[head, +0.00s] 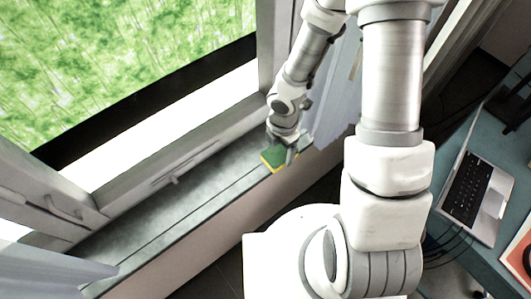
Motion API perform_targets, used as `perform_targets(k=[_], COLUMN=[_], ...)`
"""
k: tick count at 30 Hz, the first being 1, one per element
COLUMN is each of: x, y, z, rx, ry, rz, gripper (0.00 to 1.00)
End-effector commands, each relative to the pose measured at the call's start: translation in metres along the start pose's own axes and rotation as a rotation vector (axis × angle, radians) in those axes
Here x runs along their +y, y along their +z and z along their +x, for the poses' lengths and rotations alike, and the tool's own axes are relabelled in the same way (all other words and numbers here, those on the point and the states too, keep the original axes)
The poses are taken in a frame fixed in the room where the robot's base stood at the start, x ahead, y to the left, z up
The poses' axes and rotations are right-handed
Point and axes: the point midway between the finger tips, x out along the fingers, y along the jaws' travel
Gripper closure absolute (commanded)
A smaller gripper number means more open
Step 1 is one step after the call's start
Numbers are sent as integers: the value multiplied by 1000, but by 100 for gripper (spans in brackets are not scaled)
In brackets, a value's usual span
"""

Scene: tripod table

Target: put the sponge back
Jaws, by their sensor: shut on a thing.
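The sponge (272,158) is small, green on top with a yellow edge. It shows in the head view at the end of my arm, over the front part of the grey window sill (150,208). My gripper (287,155) is shut on the sponge at its right side. The fingers partly cover it. I cannot tell whether the sponge touches the sill or is held just above it.
The window with its frame and handle (64,212) rises behind the sill. A curtain (335,95) hangs just right of my gripper, and another (50,275) at lower left. A desk (450,165) with a laptop (468,185) stands at right. The sill's left stretch is clear.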

Motion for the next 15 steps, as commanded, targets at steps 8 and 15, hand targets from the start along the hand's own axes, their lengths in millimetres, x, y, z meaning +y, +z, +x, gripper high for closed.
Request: perform_targets(k=[8,15], x=[45,49], y=[-13,-15], z=[27,51], rx=[0,0], ry=[-1,-4], rz=[0,-2], gripper=[73,73])
